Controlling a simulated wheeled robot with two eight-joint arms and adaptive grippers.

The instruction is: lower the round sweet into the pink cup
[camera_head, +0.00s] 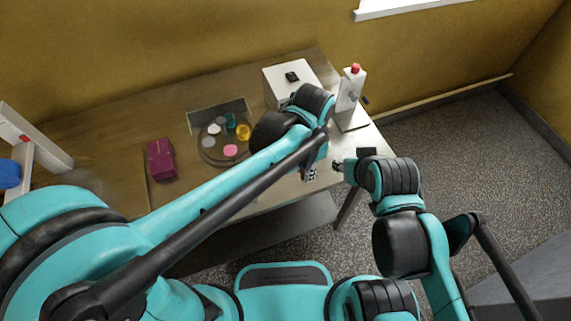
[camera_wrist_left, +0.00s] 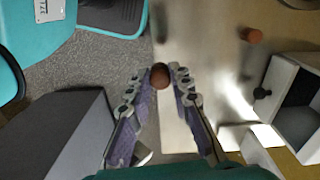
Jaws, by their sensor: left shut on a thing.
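The pink cup (camera_head: 230,151) sits at the front of a round dark tray (camera_head: 208,157) on the wooden table, among other coloured cups. My left gripper (camera_head: 310,173) is to the right of the tray, near the table's front right edge, with its fingers partly hidden by my arm. In the left wrist view the left gripper (camera_wrist_left: 160,77) is shut on a round brown sweet (camera_wrist_left: 159,76), held at the fingertips. The pink cup is not seen in that view. My right gripper (camera_head: 339,166) is just right of the left one; its opening is too small to tell.
Yellow (camera_head: 243,132) and teal (camera_head: 230,119) cups share the tray. A dark magenta box (camera_head: 161,160) lies to its left. A white box (camera_head: 284,77) and a red-capped white stand (camera_head: 350,88) are at the back right. A small brown object (camera_wrist_left: 251,35) shows in the wrist view.

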